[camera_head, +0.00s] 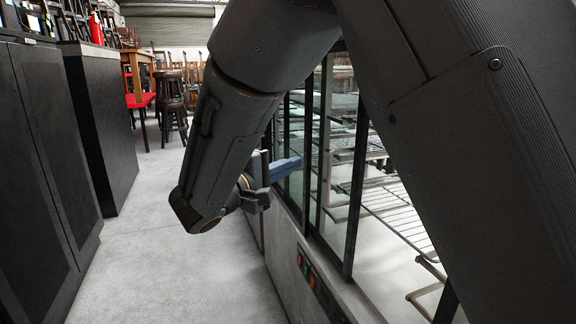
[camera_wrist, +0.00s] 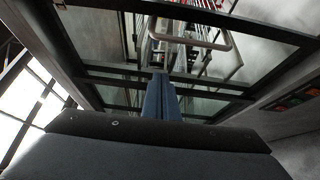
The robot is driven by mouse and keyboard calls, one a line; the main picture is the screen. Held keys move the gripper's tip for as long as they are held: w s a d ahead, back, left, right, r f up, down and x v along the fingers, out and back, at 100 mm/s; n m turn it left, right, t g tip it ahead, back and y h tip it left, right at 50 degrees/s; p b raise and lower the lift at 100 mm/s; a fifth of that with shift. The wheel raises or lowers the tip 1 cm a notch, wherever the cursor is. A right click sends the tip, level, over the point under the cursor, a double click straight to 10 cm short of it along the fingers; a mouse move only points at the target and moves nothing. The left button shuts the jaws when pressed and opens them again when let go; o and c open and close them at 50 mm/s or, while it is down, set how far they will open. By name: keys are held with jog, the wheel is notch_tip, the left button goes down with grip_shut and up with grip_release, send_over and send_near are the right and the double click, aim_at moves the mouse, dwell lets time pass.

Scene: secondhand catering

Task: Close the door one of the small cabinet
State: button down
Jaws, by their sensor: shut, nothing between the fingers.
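A glass-fronted cabinet with black frames stands on the right in the head view, its frame post (camera_head: 354,200) close to me. Wire racks (camera_head: 395,205) show inside it. My gripper (camera_head: 290,167) is shut, with its blue fingers pointing right at the cabinet's glass front. In the wrist view the shut fingers (camera_wrist: 161,90) point toward black-framed glass panels (camera_wrist: 215,105). I cannot tell whether the fingertips touch the glass or frame. I cannot tell which panel is door one or how far it stands open. My arm hides much of the cabinet.
A row of buttons (camera_head: 308,270) is on the cabinet's grey lower front. Dark cabinets (camera_head: 40,160) line the left side. The grey floor (camera_head: 165,250) between is clear. Stools (camera_head: 172,100) and stacked chairs stand at the back, near a red extinguisher (camera_head: 96,28).

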jog(key=w+d+p, duration=0.1)
jog(key=w+d, duration=0.1)
jog(key=d, duration=0.4)
jog(key=shift+d+p, duration=0.2)
jog(key=shift+p, duration=0.2)
jog(key=shift+s, duration=0.1)
